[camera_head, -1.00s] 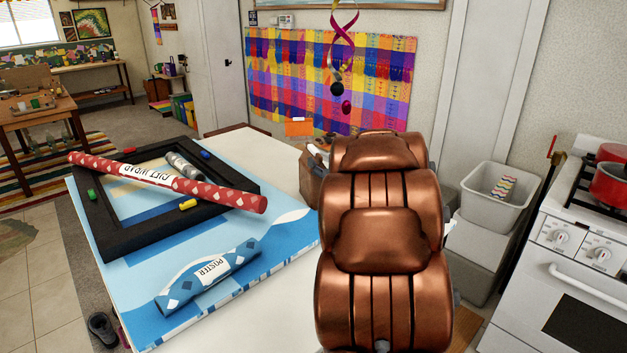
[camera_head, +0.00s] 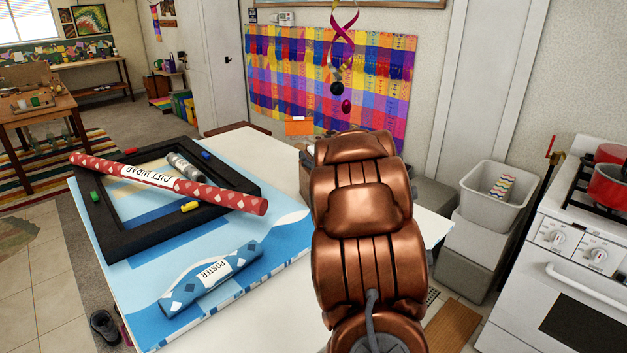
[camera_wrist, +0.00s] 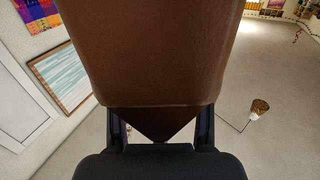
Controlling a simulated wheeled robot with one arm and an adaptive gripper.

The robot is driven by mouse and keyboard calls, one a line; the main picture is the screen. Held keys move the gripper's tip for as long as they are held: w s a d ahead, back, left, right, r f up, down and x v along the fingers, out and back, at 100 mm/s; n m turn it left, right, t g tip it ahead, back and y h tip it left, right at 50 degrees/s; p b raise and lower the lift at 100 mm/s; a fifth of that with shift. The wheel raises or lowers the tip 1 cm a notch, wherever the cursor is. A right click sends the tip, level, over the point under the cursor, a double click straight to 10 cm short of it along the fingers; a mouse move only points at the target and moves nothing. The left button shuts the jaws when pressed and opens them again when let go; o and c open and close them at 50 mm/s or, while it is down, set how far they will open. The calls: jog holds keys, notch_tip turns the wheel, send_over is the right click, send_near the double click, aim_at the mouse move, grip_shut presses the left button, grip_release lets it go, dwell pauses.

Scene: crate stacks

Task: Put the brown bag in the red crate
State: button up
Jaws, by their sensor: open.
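The brown bag (camera_wrist: 150,55) fills the upper middle of the wrist view, very close to the camera. Its lower end tapers to a point between the two fingers of my gripper (camera_wrist: 160,128). The fingers are apart, one on each side of this end; I cannot tell whether they touch it. In the head view, my copper arm hides the gripper and nearly all of the bag at the far right edge of the white table (camera_head: 285,318). I see no red crate in either view.
A black frame (camera_head: 108,238), a red gift wrap roll (camera_head: 165,183) and a blue poster roll (camera_head: 210,280) lie on the table's left. A light grey crate (camera_head: 488,212) with a zigzag-patterned item stands on grey boxes at right, beside a white stove (camera_head: 570,265).

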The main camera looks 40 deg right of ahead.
grip_shut()
dwell(0.3)
dwell(0.4)
